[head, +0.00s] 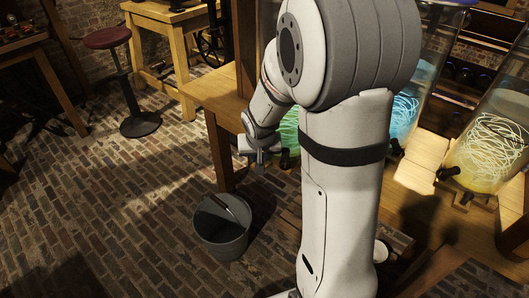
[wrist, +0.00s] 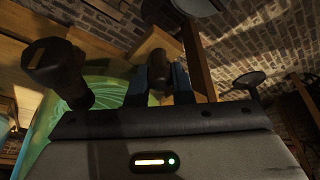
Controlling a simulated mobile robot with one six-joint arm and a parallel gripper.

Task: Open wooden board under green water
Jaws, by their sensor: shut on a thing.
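The green-water jar (head: 289,131) stands at the table's edge, partly hidden behind my arm. In the wrist view its green glass (wrist: 85,95) fills the left, with a dark tap-like knob (wrist: 56,70) in front. My gripper (head: 260,165) is at the table edge, just left of the green jar. In the wrist view my gripper (wrist: 162,85) is shut on a small dark handle (wrist: 158,65). Pale wood (wrist: 157,42) shows behind the handle. I cannot tell whether it is the wooden board, or whether that board is open.
A blue jar (head: 405,115) and a yellowish jar with pale coils (head: 490,150) stand to the right. A grey bucket (head: 221,238) stands on the brick floor below my gripper. A red-topped stool (head: 107,38) stands at the back left.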

